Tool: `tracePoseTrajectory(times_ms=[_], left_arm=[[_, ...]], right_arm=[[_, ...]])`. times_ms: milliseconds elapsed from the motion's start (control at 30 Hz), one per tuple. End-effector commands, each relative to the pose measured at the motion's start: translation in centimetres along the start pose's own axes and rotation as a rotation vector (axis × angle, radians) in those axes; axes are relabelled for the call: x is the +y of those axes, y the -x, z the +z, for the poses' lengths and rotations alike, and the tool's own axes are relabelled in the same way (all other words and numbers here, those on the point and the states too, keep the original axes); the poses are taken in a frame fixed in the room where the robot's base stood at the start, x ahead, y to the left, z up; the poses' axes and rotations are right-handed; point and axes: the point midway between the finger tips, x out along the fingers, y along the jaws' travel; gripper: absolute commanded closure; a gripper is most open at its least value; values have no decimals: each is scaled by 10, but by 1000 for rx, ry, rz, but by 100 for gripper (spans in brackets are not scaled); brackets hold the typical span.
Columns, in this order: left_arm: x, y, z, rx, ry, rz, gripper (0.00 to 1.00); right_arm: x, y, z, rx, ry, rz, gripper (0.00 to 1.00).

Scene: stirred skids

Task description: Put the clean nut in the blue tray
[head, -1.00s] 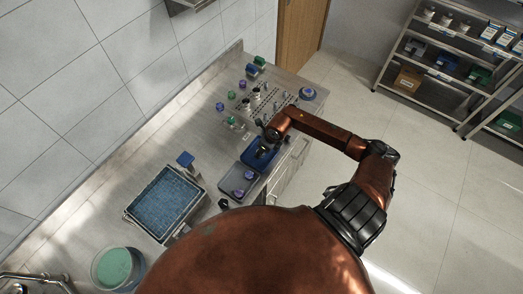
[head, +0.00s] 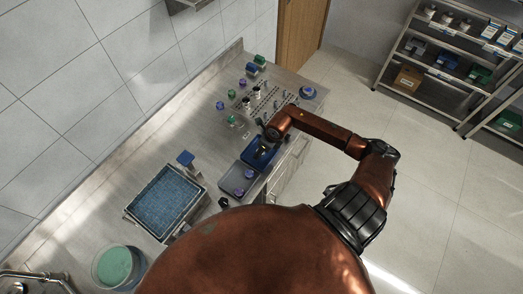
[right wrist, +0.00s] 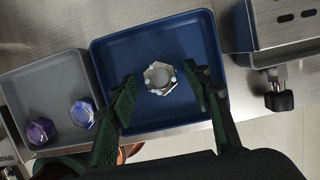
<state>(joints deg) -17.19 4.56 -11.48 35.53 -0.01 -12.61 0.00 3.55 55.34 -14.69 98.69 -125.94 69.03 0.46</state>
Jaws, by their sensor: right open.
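The blue tray (right wrist: 112,65) fills the middle of the right wrist view and lies near the counter's front edge in the head view (head: 250,160). A silver, clean-looking hex nut (right wrist: 160,78) is within the tray's outline, toward its middle; it appears to rest on the tray floor. My right gripper (right wrist: 160,80) is open, with one dark green finger on each side of the nut and visible gaps between. In the head view my right gripper (head: 264,149) is over the blue tray, mostly hidden by its wrist. My left gripper is not in view.
A grey tray (right wrist: 50,84) with two purple-stained nuts (right wrist: 82,113) stands beside the blue tray. A metal block with a black knob (right wrist: 279,99) is on the other side. A blue-filled basket (head: 166,201) and a green-filled bowl (head: 117,266) stand farther left.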

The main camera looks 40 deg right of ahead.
Motion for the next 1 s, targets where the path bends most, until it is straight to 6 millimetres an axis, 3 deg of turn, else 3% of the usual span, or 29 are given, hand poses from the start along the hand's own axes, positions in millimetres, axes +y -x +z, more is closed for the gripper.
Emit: tracePoseTrajectory(times_ms=[400, 600, 1000], left_arm=[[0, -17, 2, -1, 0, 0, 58], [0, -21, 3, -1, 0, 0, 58], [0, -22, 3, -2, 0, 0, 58]], right_arm=[[-1, 80, 0, -1, 4, -4, 55], [-1, 108, 0, -1, 2, -3, 55], [0, 119, 0, -1, 0, -1, 55]])
